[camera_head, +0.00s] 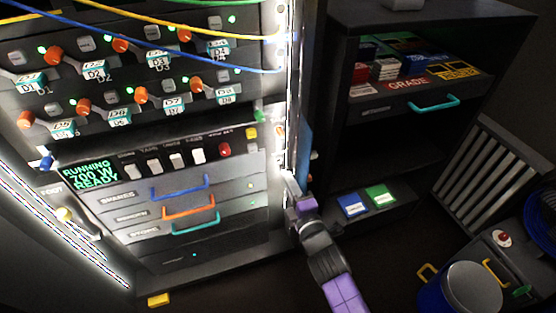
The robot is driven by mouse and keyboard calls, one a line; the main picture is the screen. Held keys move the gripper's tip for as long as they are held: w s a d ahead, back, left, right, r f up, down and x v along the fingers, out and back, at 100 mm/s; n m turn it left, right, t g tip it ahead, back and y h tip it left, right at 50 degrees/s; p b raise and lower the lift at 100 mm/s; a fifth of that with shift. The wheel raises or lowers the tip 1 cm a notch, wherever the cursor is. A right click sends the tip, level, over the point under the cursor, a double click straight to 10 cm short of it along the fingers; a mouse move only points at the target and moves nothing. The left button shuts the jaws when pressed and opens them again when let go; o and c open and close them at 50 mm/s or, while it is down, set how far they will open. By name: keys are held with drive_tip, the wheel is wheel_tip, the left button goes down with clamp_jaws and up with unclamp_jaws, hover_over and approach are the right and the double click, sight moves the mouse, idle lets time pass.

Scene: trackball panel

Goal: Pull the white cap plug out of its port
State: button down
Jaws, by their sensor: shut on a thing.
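My gripper (289,182) reaches up from the lower right to the lit right edge of the rack (255,240). It is shut on a small pale thing there, which looks like the white cap plug. The bright strip behind and the fingers hide its outline. The port is hidden too, and I cannot tell whether the plug is still seated in it. My arm, with purple sections, runs down from the gripper to the bottom edge.
Orange knobs and a switch row (170,160) lie left of my gripper. A dark shelf unit (385,140) stands to the right. A blue-sided drum (470,290) and slatted rack (490,180) fill the far right.

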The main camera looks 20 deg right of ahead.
drive_tip(key=shift+s, duration=0.1)
drive_tip(key=s, duration=0.8)
drive_tip(key=shift+s, duration=0.4)
